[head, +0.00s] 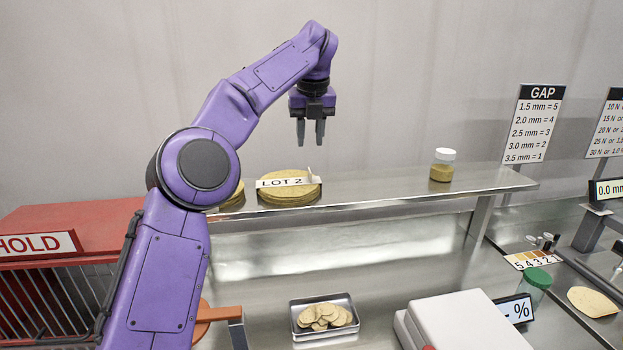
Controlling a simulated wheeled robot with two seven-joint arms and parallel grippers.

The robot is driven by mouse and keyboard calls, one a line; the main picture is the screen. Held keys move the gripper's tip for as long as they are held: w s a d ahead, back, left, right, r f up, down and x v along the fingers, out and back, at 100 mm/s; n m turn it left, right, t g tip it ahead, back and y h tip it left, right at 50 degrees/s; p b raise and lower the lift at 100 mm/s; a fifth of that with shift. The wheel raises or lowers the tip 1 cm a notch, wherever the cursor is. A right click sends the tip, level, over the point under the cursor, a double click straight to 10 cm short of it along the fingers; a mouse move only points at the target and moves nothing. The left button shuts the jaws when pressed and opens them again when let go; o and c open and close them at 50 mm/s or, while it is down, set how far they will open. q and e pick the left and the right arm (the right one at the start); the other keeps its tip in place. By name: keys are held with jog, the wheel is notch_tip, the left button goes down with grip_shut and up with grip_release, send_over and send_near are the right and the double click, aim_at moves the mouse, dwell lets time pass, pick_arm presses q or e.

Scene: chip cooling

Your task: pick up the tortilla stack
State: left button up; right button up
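A tortilla stack (290,194) with a white "LOT 2" label (284,182) sits on the raised metal shelf. A second stack (235,196) shows to its left, mostly hidden behind my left arm. My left gripper (310,140) hangs above the LOT 2 stack, pointing down, a little to the right of its middle. Its two fingers are apart with a narrow gap, and nothing is between them. My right gripper is not in view.
A jar with a white lid (442,165) stands on the shelf (400,190) to the right. A red HOLD bin (70,238) is at left.

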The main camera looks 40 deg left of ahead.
aim_at(289, 181)
pick_arm(q)
jog(key=x, duration=0.2)
jog(key=b+x, duration=0.1)
jog(key=x, duration=0.1)
jog(key=shift+a+f, duration=0.2)
jog(key=shift+a, duration=0.1)
jog(key=f, duration=0.1)
jog(key=w+f, duration=0.1)
jog(key=f, duration=0.1)
jog(key=w+a+f, duration=0.1)
jog(key=shift+f, duration=0.35)
jog(key=shift+a+f, duration=0.2)
jog(key=shift+f, duration=0.1)
jog(key=shift+d, duration=0.1)
grip_shut()
jog(key=shift+r, duration=0.1)
dwell(0.3)
